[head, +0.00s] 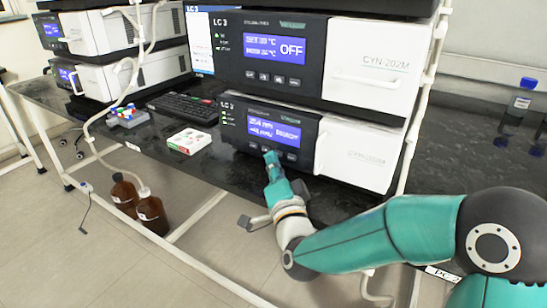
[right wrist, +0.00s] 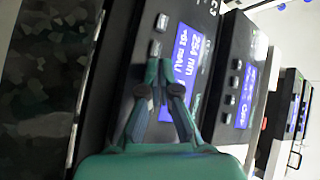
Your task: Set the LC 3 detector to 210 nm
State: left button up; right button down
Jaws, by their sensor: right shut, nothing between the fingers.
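The LC 3 detector (head: 342,150) is the lower unit of the LC 3 stack, with a dark front panel. Its blue display (head: 274,130) reads 254 nm, with a second line too small to read surely. It also shows sideways in the right wrist view (right wrist: 186,62). A row of small grey buttons lies below the display; two, an upper button (right wrist: 163,22) and a lower button (right wrist: 155,48), show in the right wrist view. My right gripper (head: 269,156) is shut and empty, its tips close to this row. Whether they touch a button I cannot tell. My left gripper is out of view.
Above the detector is an LC 3 unit (head: 368,62) whose display reads OFF. Brown bottles (head: 152,214) stand on the floor. A blue-capped bottle (head: 519,102) stands right.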

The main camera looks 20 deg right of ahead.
jog(key=shift+w+d+b, duration=0.25)
jog(key=shift+d+b, duration=0.05)
jog(key=shift+d, duration=0.1)
dwell(1.0)
jog(key=shift+a+f, duration=0.1)
jog(key=shift+s+a+b, duration=0.15)
jog(key=shift+b, duration=0.15)
jog(key=shift+s+a+b, duration=0.3)
jog(key=shift+s+a, duration=0.05)
jog(key=shift+a, duration=0.1)
jog(key=shift+b, duration=0.5)
